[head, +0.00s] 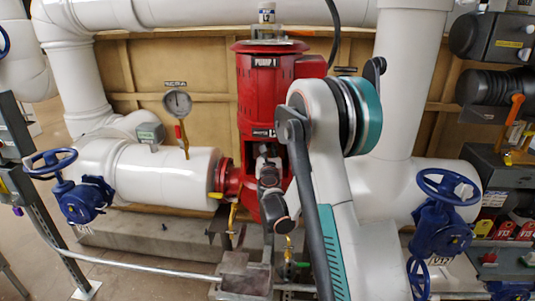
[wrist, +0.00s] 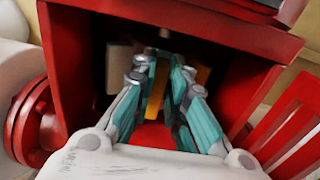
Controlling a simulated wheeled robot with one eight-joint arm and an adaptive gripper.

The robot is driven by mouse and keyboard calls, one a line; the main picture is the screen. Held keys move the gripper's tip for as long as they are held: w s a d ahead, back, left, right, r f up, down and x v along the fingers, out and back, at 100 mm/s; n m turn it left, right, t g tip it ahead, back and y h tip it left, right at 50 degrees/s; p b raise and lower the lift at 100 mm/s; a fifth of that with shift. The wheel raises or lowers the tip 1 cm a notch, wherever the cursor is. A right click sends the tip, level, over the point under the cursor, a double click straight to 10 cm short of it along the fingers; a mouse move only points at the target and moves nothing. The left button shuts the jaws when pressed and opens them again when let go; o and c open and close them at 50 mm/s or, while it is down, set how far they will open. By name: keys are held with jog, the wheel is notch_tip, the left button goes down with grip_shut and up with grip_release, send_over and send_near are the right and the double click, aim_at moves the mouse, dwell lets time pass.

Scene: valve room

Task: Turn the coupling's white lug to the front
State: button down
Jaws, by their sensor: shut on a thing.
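The coupling sits inside the dark opening of the red pump housing (wrist: 70,60), which also shows in the head view (head: 262,95). A pale block, apparently the white lug (wrist: 120,55), shows at the left inside the opening, partly behind the left finger. A yellow-orange lug (wrist: 156,93) points toward me between my fingers; more orange shows behind the right finger. My gripper (wrist: 163,85) reaches into the opening and is shut on the yellow-orange lug. The fingertips hide much of the coupling. In the head view my gripper (head: 264,152) is small at the housing opening.
Red housing walls enclose the opening closely on both sides and above. A red slatted guard (wrist: 290,125) stands at lower right, a red flange (wrist: 32,120) at left. Blue handwheel valves (head: 85,200) and a pressure gauge (head: 178,103) are on the white pipes around the pump.

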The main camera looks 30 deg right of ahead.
jog(key=shift+d+y, duration=0.1)
jog(key=shift+y, duration=0.2)
jog(key=c, duration=1.6)
grip_release()
jog(key=shift+s, duration=0.1)
jog(key=v, duration=1.2)
jog(key=shift+f, duration=0.2)
